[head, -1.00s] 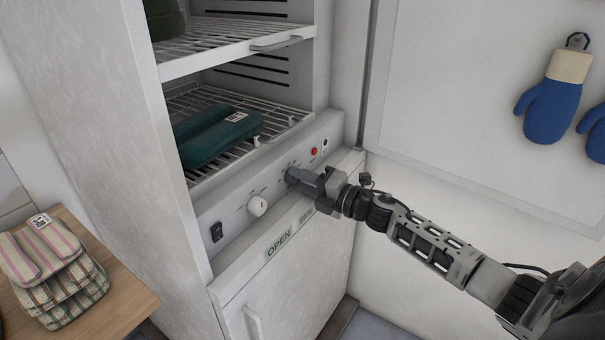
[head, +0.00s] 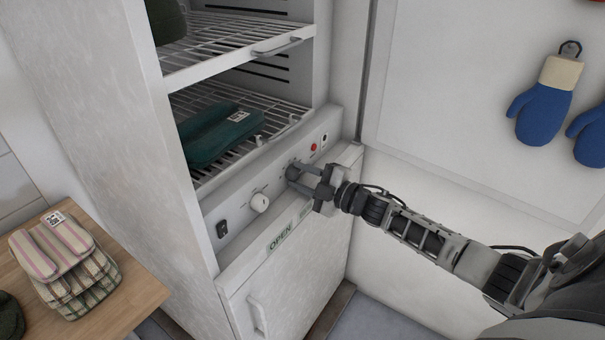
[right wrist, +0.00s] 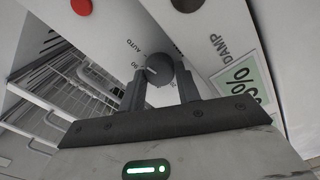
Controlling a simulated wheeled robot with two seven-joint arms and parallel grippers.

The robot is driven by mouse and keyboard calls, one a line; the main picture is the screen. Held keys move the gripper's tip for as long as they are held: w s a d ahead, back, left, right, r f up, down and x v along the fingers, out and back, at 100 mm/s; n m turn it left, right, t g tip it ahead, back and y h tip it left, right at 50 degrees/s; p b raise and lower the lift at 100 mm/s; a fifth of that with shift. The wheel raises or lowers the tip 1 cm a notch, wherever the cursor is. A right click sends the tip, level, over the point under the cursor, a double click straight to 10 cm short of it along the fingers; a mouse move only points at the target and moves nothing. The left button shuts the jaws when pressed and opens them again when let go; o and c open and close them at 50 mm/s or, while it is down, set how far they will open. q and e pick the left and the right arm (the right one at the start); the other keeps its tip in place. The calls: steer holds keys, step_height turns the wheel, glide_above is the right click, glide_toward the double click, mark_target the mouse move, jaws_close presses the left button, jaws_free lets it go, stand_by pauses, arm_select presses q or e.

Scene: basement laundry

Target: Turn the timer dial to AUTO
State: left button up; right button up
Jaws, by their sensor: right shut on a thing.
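The timer dial (right wrist: 159,69) is a dark round knob on the slanted white control panel. In the right wrist view it sits between the two fingers of my right gripper (right wrist: 160,91), which are shut on it. A pale mark on the dial points left, roughly toward the printed 90; AUTO is printed a little above that. In the head view my right gripper (head: 298,174) reaches the panel from the right, and its fingers partly hide the dial (head: 291,172). My left gripper is not in view.
A white knob (head: 260,202) and a black switch (head: 222,229) sit left on the panel; a red button (head: 313,147) sits right. Above is a wire shelf with a green folded cloth (head: 220,135). Striped mitts (head: 55,250) lie on a wooden table. Blue mitts (head: 542,115) hang on the wall.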

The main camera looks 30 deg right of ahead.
steer(key=shift+m, duration=0.3)
steer(key=o, duration=1)
steer(key=shift+s+f, duration=0.1)
steer(key=shift+f, duration=0.05)
